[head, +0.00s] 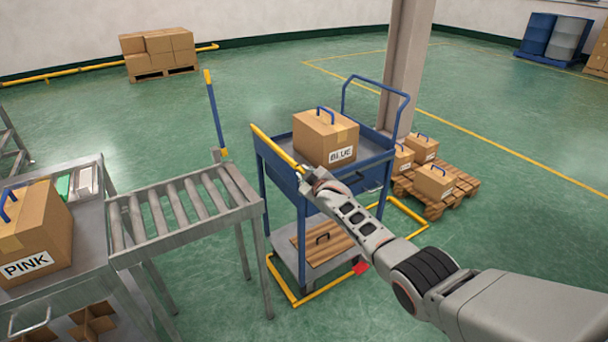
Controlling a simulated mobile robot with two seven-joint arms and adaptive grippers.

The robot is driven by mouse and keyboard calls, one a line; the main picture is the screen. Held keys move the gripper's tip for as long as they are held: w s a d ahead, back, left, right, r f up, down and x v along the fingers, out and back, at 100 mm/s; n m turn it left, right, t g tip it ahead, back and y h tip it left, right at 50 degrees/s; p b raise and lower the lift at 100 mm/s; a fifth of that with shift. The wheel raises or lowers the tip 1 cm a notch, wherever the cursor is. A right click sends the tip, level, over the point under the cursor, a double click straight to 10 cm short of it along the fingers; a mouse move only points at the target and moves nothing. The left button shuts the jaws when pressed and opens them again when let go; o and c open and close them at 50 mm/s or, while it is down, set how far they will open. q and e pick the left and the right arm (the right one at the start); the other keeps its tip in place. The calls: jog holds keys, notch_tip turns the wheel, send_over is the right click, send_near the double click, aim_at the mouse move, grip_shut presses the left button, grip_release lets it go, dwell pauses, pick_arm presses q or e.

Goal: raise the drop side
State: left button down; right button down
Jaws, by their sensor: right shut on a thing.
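The blue cart (376,171) stands in the middle of the head view. The drop side (275,159) is on its left, facing the roller conveyor, and has a yellow bar (273,146) along its upper edge. This bar appears about level with the cart's top rim. I cannot tell whether the side is fully upright or latched. My right gripper (308,180) is shut on the near end of the yellow bar, and its fingers hide that end. A carton marked BLUE (325,138) with a blue handle sits in the cart's top tray. My left gripper is out of view.
A roller conveyor (185,207) ends just left of the cart. A carton marked PINK (34,228) stands on the bench at left. A yellow floor frame (283,281) surrounds the cart's base. A pallet of cartons (460,191) and a pillar (408,70) stand close behind right.

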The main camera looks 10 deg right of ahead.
jog(key=shift+w+d+r, duration=0.15)
jog(key=shift+d+r, duration=0.1)
dwell(0.3)
jog(key=c, duration=2.1)
grip_release()
jog(key=shift+c, duration=0.2)
jog(key=shift+f, duration=0.15)
jog(key=shift+s, duration=0.25)
jog(key=shift+s+d, duration=0.2)
jog(key=shift+s, duration=0.2)
jog(key=a+v, duration=0.1)
jog(key=v, duration=0.9)
jog(key=shift+s+d+r, duration=0.3)
jog(key=shift+s+d, duration=0.05)
